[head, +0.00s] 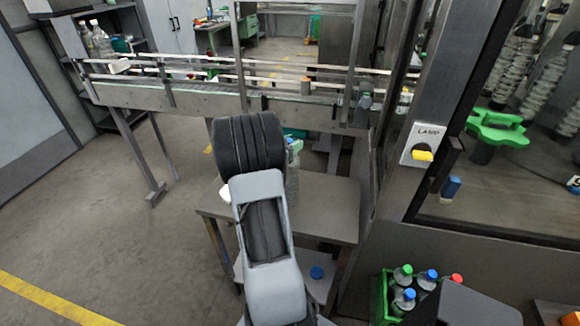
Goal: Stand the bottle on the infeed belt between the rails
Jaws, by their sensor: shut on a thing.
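The infeed belt (200,97) runs across the back on a grey frame, with pale rails (125,78) along it. My arm rises through the middle of the head view, and its black joint covers part of the belt's front side. My gripper is hidden behind the arm, so its fingers cannot be seen. A clear bottle (292,182) with a blue-green top shows partly at the right edge of my arm, above or on the small table. The arm hides the rest of it, and I cannot tell whether it touches the table.
The small grey table (325,205) stands before the belt. A green crate (380,300) holds several capped bottles at lower right. A post with a lamp switch (422,145) and glazed machine stand at right. Clear bottles (101,42) stand at upper left. The left floor is free.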

